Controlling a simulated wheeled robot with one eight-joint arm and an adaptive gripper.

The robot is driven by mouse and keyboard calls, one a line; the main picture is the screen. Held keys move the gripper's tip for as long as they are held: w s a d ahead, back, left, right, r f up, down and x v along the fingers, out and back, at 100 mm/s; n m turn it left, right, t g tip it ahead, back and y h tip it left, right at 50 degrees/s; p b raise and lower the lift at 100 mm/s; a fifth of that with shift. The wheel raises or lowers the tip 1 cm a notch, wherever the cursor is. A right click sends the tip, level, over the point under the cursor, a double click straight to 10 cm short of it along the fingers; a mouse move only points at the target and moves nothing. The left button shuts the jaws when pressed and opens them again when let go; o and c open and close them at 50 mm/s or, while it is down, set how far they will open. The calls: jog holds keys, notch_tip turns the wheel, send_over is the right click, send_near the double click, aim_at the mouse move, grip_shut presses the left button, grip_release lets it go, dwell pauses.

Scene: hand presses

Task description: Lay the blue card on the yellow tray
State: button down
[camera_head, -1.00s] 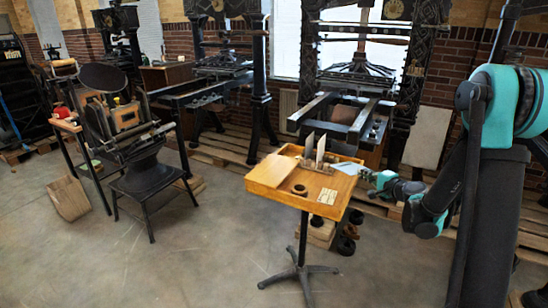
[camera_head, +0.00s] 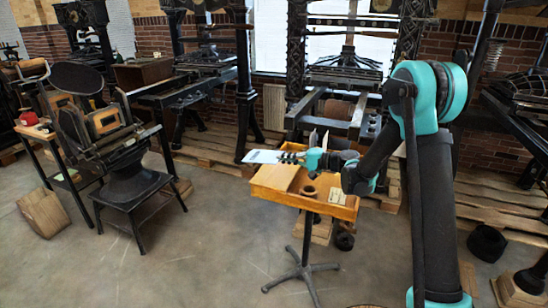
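The card (camera_head: 262,156) is pale bluish white. It sticks out to the left from my gripper (camera_head: 290,158) in the head view. My gripper appears shut on the card's right end and holds it roughly level, apparently above the back left of a small yellow-orange wooden stand top (camera_head: 274,175). The exact gap between card and stand is hard to judge. My gripper and forearm hide part of the stand top's back. I cannot make out a separate yellow tray.
A dark ring-shaped item (camera_head: 308,191) and a small pale card (camera_head: 337,196) are on the stand top. A black hand press (camera_head: 122,165) stands at left. A side table there holds a red item (camera_head: 28,118). Larger presses line the back. Open floor lies in front.

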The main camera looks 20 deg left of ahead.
aim_at(282, 180)
jog(key=shift+s+a+f, duration=0.1)
jog(key=shift+a+f, duration=0.05)
jog(key=shift+a, duration=0.15)
jog(key=shift+f, duration=3.65)
jog(key=c, duration=1.6)
grip_release()
jog(key=shift+f, duration=0.25)
